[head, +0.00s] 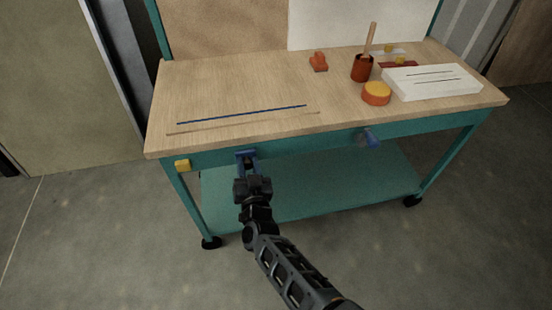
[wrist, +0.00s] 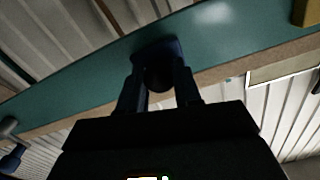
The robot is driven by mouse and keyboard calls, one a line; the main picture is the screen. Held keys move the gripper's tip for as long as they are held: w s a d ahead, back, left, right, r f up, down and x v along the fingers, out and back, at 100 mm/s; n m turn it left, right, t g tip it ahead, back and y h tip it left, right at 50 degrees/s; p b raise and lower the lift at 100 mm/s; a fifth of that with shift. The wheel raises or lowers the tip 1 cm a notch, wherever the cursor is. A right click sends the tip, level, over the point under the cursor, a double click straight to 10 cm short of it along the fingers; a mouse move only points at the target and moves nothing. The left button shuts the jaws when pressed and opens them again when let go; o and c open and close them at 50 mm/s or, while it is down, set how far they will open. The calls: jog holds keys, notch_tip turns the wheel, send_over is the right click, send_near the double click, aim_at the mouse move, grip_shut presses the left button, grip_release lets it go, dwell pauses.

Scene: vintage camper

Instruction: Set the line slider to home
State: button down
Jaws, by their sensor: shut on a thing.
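A dark blue handle (head: 246,153) sits on the teal front rail of the workbench, toward its left end; I take it to be the line slider. It also shows in the wrist view (wrist: 157,48), against the teal rail. My gripper (head: 247,167) reaches it from the front. In the wrist view its two fingers (wrist: 158,78) are closed around a dark part of the handle, which they partly hide. A yellow block (head: 182,165) is on the same rail, to the left of the handle. No home label can be read.
The wooden bench top (head: 240,85) carries a thin blue strip (head: 245,114), an orange block (head: 318,62), a red cup (head: 362,68), an orange round tub (head: 376,93) and a white slotted box (head: 432,82). Another blue knob (head: 369,138) sticks out of the rail at right.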

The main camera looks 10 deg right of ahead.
jog(key=a+b, duration=0.1)
jog(key=a, duration=0.6)
jog(key=shift+a, duration=0.2)
jog(key=c, duration=0.8)
grip_release()
jog(key=shift+s, duration=0.1)
jog(key=s+p, duration=0.2)
jog(key=s, duration=0.5)
jog(key=shift+s+p, duration=0.3)
jog(key=shift+p, duration=0.1)
